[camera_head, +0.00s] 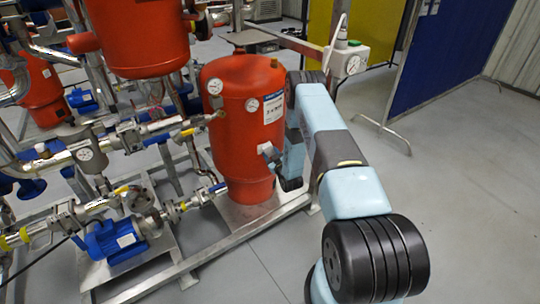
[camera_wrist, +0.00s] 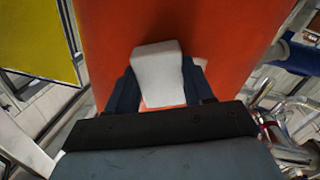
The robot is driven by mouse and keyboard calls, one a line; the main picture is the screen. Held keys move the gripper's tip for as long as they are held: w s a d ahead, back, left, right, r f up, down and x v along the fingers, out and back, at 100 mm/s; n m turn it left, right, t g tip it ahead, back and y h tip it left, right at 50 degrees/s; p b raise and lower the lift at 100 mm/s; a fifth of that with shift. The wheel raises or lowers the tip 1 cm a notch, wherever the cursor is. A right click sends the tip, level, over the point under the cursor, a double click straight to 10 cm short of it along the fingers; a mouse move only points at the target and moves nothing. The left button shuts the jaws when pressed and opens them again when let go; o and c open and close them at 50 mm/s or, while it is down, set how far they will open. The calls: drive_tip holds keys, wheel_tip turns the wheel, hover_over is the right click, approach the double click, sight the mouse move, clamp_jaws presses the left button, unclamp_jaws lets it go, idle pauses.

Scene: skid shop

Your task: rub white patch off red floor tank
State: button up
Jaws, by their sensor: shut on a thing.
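The red floor tank (camera_head: 238,135) stands upright on a metal skid, and its red wall fills the middle of the wrist view (camera_wrist: 225,30). My gripper (camera_head: 271,155) is at the tank's lower right side. In the wrist view my gripper (camera_wrist: 160,82) is shut on a pale grey-white block (camera_wrist: 157,65), with a dark finger on each side. The block's far end is at the tank wall; I cannot tell whether it touches.
Two gauges and a white label (camera_head: 273,108) are on the tank. Pipes and a blue pump (camera_head: 115,240) crowd the left. A blue panel (camera_head: 440,60) is at the back right. The right floor is clear.

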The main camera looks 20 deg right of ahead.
sight(255, 152)
drive_tip(key=shift+w+d, duration=0.1)
drive_tip(key=shift+d, duration=0.5)
drive_tip(key=shift+a, duration=0.1)
drive_tip(key=shift+s+a+r, duration=0.1)
drive_tip(key=shift+s+a, duration=0.1)
drive_tip(key=shift+a, duration=1.05)
drive_tip(key=shift+s+a+f, duration=0.1)
drive_tip(key=shift+s+a, duration=0.05)
drive_tip(key=shift+a, duration=1.1)
drive_tip(key=shift+s+a+r, duration=0.1)
drive_tip(key=shift+s+a, duration=0.1)
drive_tip(key=shift+a, duration=1.05)
drive_tip(key=shift+s+r, duration=0.15)
drive_tip(key=shift+r, duration=0.4)
drive_tip(key=shift+w+d, duration=0.2)
drive_tip(key=shift+d, duration=1.1)
drive_tip(key=shift+w+d, duration=0.25)
drive_tip(key=shift+d, duration=1)
drive_tip(key=shift+w+d, duration=0.2)
drive_tip(key=shift+d, duration=1.1)
drive_tip(key=shift+w, duration=0.1)
